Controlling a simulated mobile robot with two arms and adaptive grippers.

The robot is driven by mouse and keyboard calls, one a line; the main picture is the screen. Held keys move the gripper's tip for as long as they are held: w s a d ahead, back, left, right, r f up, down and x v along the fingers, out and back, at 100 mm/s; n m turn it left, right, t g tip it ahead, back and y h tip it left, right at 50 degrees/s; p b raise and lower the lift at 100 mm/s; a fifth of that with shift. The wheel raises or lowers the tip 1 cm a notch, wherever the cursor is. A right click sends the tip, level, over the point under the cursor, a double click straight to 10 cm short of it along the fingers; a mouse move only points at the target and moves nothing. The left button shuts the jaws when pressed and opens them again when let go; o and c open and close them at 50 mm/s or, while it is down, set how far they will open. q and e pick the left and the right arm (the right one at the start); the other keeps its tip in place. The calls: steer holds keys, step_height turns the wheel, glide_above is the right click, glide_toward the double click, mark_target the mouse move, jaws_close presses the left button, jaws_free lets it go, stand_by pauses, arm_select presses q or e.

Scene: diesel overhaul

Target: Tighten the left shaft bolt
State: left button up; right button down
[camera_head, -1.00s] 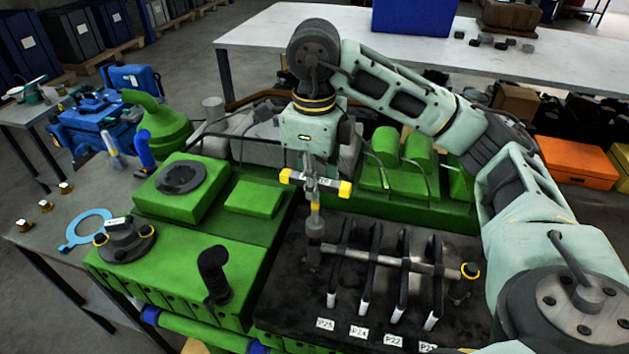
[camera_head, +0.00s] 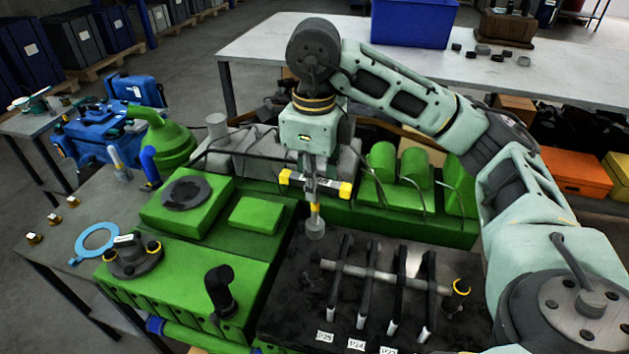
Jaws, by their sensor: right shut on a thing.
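My right gripper (camera_head: 311,167) points straight down, shut on a T-handled tool (camera_head: 345,190) with yellow-and-black handle ends. The tool's shank has a yellow band and ends in a grey round socket (camera_head: 315,231). The socket hangs over the left end of the rocker shaft (camera_head: 352,271), in front of the green block; it looks apart from the shaft. The left shaft bolt is too dark and small to make out clearly. My left gripper is out of view.
Several upright rocker arms cross the shaft, with white labels (camera_head: 325,336) in front. A black elbow pipe (camera_head: 219,290) rises from the green engine (camera_head: 190,290) at left. A blue ring tool (camera_head: 97,243) and several brass pieces (camera_head: 54,219) lie on the left bench.

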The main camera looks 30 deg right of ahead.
steer(key=s+a, duration=0.3)
steer(key=s, duration=0.3)
steer(key=shift+a, duration=0.3)
